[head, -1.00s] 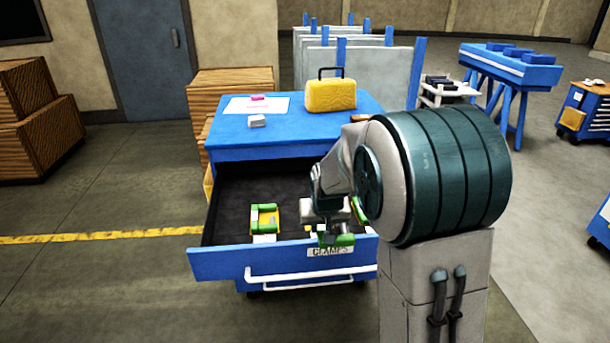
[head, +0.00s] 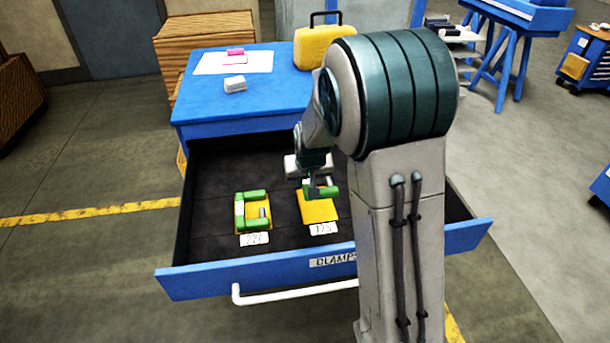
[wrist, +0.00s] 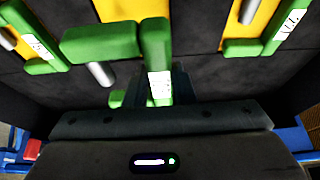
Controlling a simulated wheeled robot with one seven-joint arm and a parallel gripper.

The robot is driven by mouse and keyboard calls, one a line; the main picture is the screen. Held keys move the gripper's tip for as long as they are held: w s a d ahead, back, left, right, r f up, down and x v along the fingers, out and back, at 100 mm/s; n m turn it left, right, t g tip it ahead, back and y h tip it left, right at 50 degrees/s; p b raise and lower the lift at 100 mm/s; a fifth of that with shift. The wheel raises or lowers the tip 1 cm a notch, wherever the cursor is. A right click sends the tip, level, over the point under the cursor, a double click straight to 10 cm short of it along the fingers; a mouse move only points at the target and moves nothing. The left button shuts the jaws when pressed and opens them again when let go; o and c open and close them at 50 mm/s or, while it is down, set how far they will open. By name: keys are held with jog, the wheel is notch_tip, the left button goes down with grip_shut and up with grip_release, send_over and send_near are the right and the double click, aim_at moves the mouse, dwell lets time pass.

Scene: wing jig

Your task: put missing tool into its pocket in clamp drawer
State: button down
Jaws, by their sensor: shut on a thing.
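My gripper (head: 316,180) is shut on a green clamp (head: 324,191) with a grey screw and a white label, which also shows in the wrist view (wrist: 153,45). The clamp is over the yellow pocket (head: 318,208) in the open clamp drawer (head: 205,192); I cannot tell whether it touches it. A white number label lies in front of this pocket. Another green clamp (head: 252,224) lies in the yellow pocket to the left.
The drawer front (head: 240,276) with its white handle (head: 290,293) stands toward me. The dark drawer floor is clear at the left.

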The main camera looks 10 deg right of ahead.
jog(key=shift+f+b, duration=2.45)
jog(key=shift+f, duration=1.05)
jog(key=shift+s, duration=0.1)
jog(key=shift+f+b, duration=0.45)
jog(key=shift+b, duration=0.35)
jog(key=c, duration=1.1)
grip_release()
jog(key=shift+c, duration=0.2)
jog(key=v, duration=1.4)
